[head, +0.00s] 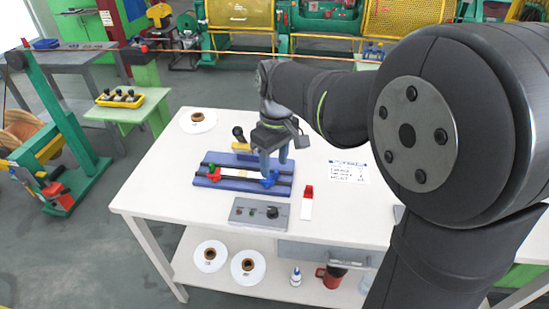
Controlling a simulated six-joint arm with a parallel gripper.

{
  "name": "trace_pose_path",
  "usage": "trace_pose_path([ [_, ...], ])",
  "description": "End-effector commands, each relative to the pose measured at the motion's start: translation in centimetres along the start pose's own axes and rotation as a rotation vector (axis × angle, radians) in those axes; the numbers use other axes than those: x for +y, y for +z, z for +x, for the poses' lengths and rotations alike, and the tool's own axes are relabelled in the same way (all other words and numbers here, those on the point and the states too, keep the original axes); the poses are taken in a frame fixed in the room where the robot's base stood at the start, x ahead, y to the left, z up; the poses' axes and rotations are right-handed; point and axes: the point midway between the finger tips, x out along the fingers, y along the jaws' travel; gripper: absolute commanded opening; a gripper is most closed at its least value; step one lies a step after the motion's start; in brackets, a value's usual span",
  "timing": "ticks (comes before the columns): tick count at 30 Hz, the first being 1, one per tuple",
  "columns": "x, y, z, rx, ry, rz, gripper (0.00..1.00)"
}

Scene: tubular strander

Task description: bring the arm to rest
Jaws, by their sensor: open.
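My arm reaches in from the right over the white table (160,205). My gripper (272,172) points down above the right part of a blue fixture (212,181) and looks empty, with its two fingers apart. The fixture has dark rails, a green knob (211,167) at its left and a blue clamp part near the gripper's fingertips. I cannot tell whether the fingertips touch the fixture.
A grey control box (258,213), a red-and-white bottle (307,202) and a printed sheet (348,172) lie near the fixture. A white spool (198,121) sits at the back left. The table's left front is clear. Machines stand behind.

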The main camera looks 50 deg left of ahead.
Motion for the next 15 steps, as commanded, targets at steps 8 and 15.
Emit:
trace_pose_path([
  [8, 0.0, 0.02, -0.61, -0.001, 0.0, 0.0, 0.48],
  [15, 0.0, 0.02, -0.58, 0.0, 0.0, 0.0, 0.48],
])
